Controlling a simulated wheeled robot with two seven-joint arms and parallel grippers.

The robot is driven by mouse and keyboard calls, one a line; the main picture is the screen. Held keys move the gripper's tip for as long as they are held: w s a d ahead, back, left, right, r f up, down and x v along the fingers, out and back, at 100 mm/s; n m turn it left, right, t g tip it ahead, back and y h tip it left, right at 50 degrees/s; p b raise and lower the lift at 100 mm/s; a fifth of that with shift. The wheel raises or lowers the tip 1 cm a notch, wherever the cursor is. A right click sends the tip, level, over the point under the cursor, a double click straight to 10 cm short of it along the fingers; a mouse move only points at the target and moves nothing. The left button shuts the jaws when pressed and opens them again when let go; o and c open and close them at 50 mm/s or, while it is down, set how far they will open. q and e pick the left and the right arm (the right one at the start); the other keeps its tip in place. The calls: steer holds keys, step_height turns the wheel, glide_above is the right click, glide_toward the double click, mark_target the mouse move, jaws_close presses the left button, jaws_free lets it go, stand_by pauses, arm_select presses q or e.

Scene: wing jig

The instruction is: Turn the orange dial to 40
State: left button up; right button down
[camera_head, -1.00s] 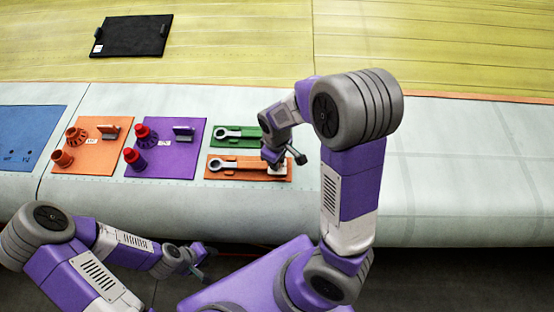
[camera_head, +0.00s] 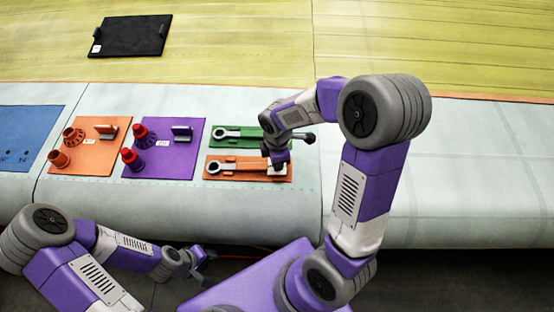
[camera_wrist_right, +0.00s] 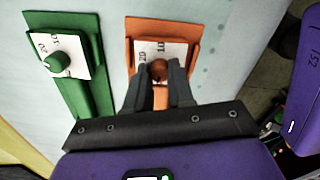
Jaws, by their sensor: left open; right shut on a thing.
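The orange dial (camera_wrist_right: 158,68) is a round knob on a white scale card (camera_wrist_right: 176,50) at one end of an orange panel (camera_head: 233,175). The marks 10 and 20 show on the card; other marks and the pointer are hidden or too small to read. My right gripper (camera_wrist_right: 159,76) is shut on the orange dial, one dark finger on each side. In the head view my right gripper (camera_head: 277,163) covers most of the dial. My left gripper (camera_head: 204,263) is open and empty, low in front of the wing's edge, away from the panels.
A green panel (camera_head: 228,140) with its own green dial (camera_wrist_right: 55,62) lies right beside the orange one. Further left are a purple panel (camera_head: 180,160) and an orange panel (camera_head: 93,165) with upright parts, then a blue mat (camera_head: 25,125). The surface to the right is clear.

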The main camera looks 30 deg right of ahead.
steer(key=shift+n, duration=1)
steer(key=c, duration=1.2)
jaws_free()
steer(key=shift+c, duration=0.2)
steer(key=shift+r, duration=0.1)
step_height(320, 180, up, 7)
steer(key=shift+r+p, duration=0.2)
steer(key=shift+p, duration=0.1)
steer(key=shift+s, duration=0.1)
